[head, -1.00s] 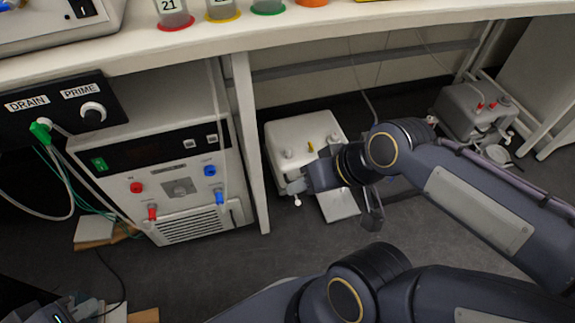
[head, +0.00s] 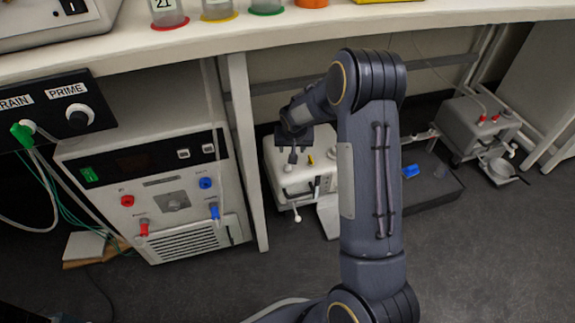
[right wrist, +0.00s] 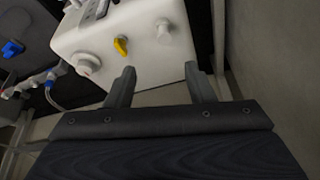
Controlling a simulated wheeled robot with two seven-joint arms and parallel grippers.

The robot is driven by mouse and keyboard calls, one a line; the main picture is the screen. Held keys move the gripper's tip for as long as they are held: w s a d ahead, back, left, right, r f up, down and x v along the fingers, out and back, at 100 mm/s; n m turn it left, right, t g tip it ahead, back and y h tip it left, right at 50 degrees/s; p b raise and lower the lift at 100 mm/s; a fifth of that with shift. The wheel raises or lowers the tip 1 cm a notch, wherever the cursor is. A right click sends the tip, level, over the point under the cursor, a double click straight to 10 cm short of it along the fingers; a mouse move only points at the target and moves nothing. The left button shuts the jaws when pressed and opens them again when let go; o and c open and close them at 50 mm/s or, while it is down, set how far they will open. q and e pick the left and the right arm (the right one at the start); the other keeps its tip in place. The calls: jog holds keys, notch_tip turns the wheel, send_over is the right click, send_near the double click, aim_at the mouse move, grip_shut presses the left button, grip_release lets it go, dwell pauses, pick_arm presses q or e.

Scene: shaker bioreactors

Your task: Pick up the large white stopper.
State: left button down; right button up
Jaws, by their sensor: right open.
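A white box-shaped tank (head: 275,160) stands on the floor under the bench. On its top in the right wrist view are a wide round white stopper (right wrist: 88,64), which looks the largest, a yellow lever (right wrist: 121,46) and another white cap (right wrist: 163,32). My right gripper (right wrist: 160,68) is open and empty above the tank's near edge. Its fingertips are apart from the wide stopper, which lies to their left. In the head view my right gripper (head: 294,155) partly covers the tank top. My left gripper is out of view.
The bench top (head: 190,50) overhangs the tank, with a bench leg (head: 245,150) left of it. A pump unit (head: 155,190) stands further left. A dark tray (head: 440,185) with a blue piece (head: 410,171) and a grey tank (head: 470,125) are to the right.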

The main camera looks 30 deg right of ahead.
send_over(287, 166)
jog(key=s, duration=0.2)
notch_tip(287, 166, down, 6)
jog(key=b+x, duration=0.3)
jog(key=x, duration=0.2)
jog(key=shift+w+a+b, duration=0.1)
jog(key=shift+a+b, duration=0.15)
jog(key=shift+b, duration=0.15)
jog(key=shift+w+d+f, duration=0.1)
jog(key=shift+w+f, duration=0.15)
jog(key=shift+f, duration=0.15)
jog(key=shift+r, duration=0.1)
jog(key=shift+c, duration=0.2)
grip_shut()
jog(key=shift+r, duration=0.1)
